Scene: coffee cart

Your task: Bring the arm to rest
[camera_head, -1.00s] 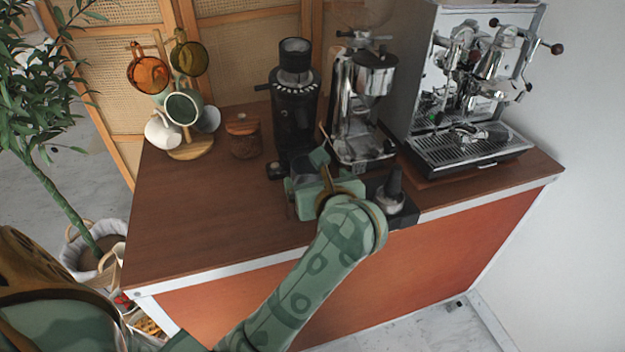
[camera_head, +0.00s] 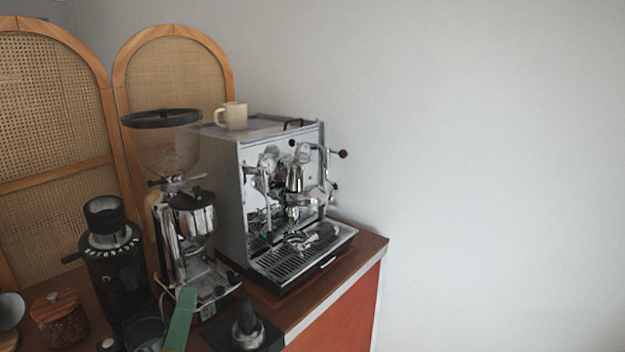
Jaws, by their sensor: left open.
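Only a green finger of my left gripper (camera_head: 180,321) shows, at the bottom edge of the head view; the rest of the gripper and its arm are cut off below. The gripper is open. The finger stands just right of a dark grey cup-like piece (camera_head: 146,336) at the bottom edge. I cannot tell whether the two touch. My right gripper is not in view.
The black grinder (camera_head: 114,265), the chrome grinder with a clear hopper (camera_head: 185,225) and the espresso machine (camera_head: 290,200) crowd the counter. A cup (camera_head: 235,116) tops the machine. A tamper (camera_head: 247,325) stands near the front edge. A wooden-lidded jar (camera_head: 60,318) is at left.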

